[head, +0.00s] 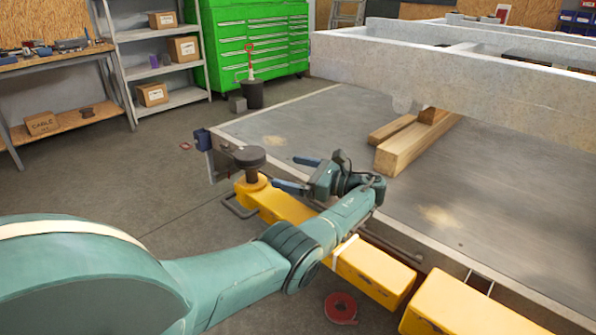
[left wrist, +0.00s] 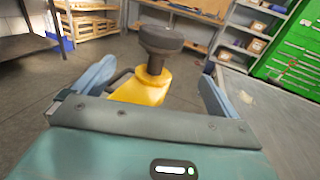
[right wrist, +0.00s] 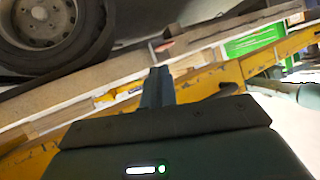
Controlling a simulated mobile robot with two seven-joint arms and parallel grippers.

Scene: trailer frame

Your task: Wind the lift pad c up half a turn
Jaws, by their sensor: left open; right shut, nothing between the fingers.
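A dark round lift pad (head: 249,157) stands on a short post at the far end of a yellow lift arm (head: 278,205); no letter shows on it. The pad also shows in the left wrist view (left wrist: 162,40), straight ahead, with its yellow base (left wrist: 150,78) below. My left gripper (head: 294,174) is open, its blue fingers pointing at the pad. It is apart from the pad, to its right in the head view, with nothing between the fingers. My right gripper (right wrist: 156,85) is shut and empty in the right wrist view, in front of yellow beams.
A grey frame (head: 450,65) on wooden blocks (head: 418,140) rises over the platform (head: 350,185) at right. A red coil (head: 341,307) lies on the floor near the yellow arm. Shelves (head: 160,60) and a green cabinet (head: 255,40) stand at the back.

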